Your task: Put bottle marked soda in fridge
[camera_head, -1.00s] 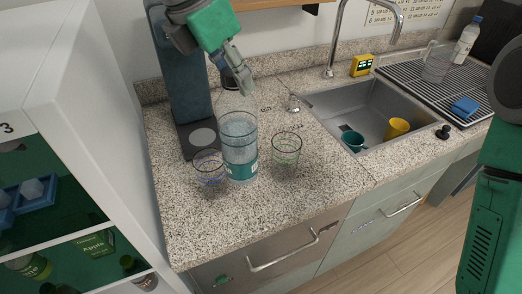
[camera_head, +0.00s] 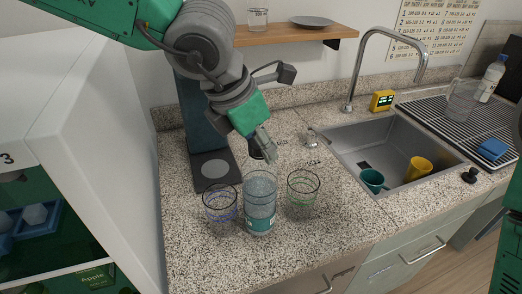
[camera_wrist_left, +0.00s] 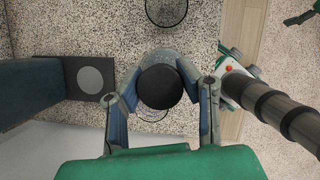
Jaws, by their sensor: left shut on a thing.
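A tall clear bottle (camera_head: 260,205) with a teal label and a black cap stands upright between two clear cups on the granite counter; its label text is too small to read. My left gripper (camera_head: 262,150) comes down from above and is shut on its top. In the left wrist view the two fingers (camera_wrist_left: 162,95) lie on either side of the bottle's black cap (camera_wrist_left: 160,87).
A blue-rimmed cup (camera_head: 220,205) and a green-rimmed cup (camera_head: 303,190) flank the bottle closely. A dark coffee-machine-like stand (camera_head: 212,168) is behind left. A sink (camera_head: 385,140) with a yellow cup (camera_head: 418,168) and a tap lies right. The front counter is clear.

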